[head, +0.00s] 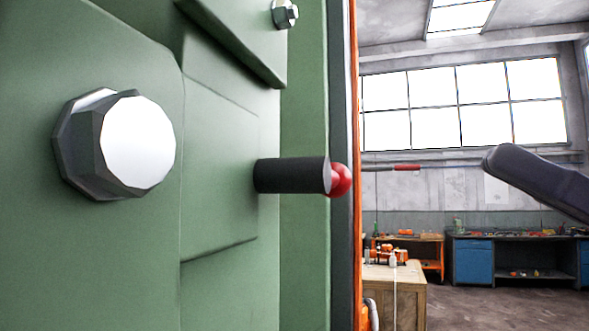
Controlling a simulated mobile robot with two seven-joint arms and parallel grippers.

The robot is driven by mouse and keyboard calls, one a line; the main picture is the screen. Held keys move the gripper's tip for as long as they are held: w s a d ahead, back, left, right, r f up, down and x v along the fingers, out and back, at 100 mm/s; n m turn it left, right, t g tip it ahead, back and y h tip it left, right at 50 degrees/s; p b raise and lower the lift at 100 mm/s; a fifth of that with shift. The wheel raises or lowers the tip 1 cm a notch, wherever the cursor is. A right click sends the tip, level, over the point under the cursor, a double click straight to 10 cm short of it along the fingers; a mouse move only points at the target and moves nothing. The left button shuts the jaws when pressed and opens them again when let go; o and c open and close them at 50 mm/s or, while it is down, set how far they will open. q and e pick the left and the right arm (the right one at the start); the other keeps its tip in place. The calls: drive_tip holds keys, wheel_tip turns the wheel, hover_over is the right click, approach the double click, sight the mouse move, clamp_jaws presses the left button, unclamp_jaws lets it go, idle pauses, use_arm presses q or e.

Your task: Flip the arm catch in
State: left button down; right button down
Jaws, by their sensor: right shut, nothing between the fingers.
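A green machine panel (225,120) fills the left of the head view. A black cylindrical peg (290,175) sticks out from it to the right, and a red ball (342,180) shows at its end, partly hidden behind it. I cannot tell for sure which part is the arm catch. My right gripper (494,162) is a dark, rounded shape entering from the right edge. It is shut and empty, and well apart from the peg and the red ball in the picture. My left gripper is not in view.
A large faceted knob (135,145) juts from the panel at left, and a small bolt (285,14) sits at the top. An orange edge (355,120) bounds the machine. A thin rod with a red part (406,167) shows beyond. Workbenches (473,262) stand far back.

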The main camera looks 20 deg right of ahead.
sight(308, 179)
drive_tip(key=shift+a, duration=0.1)
drive_tip(key=p+x, duration=0.2)
drive_tip(key=x, duration=0.8)
drive_tip(key=shift+w+a+f, duration=0.1)
drive_tip(key=shift+a+f, duration=0.05)
drive_tip(key=shift+f, duration=0.85)
drive_tip(key=shift+w+a+f, duration=0.1)
drive_tip(key=shift+f, duration=0.9)
drive_tip(key=shift+m, duration=0.3)
